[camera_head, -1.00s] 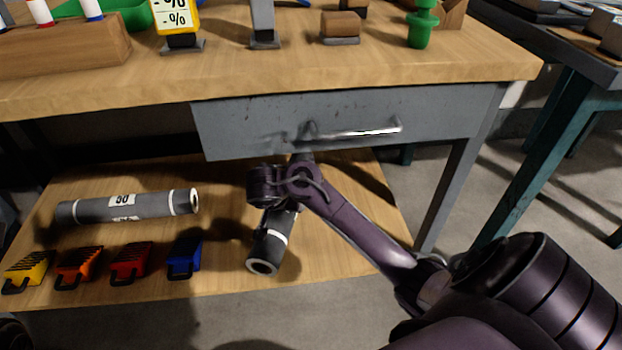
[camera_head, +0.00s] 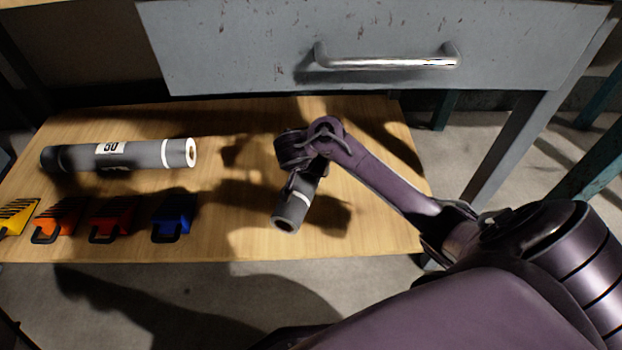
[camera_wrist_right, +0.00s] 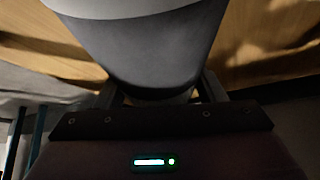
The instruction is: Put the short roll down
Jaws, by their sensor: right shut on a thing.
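The short roll (camera_head: 293,208) is dark grey with a white band and an open near end. My right gripper (camera_head: 304,180) is shut on it over the wooden lower shelf (camera_head: 225,240). The roll points toward the shelf's front edge, and its shadow lies on the wood around it. I cannot tell whether it touches the shelf. In the right wrist view the roll (camera_wrist_right: 150,50) fills the space between the fingers, large and close. My left gripper is not in view.
A longer grey roll (camera_head: 135,156) marked 50 lies at the shelf's left. In front of it stand yellow, orange, red and blue (camera_head: 173,218) handled items. A grey drawer (camera_head: 240,50) with a metal handle (camera_head: 385,60) overhangs the shelf. Bare wood lies between the long roll and my gripper.

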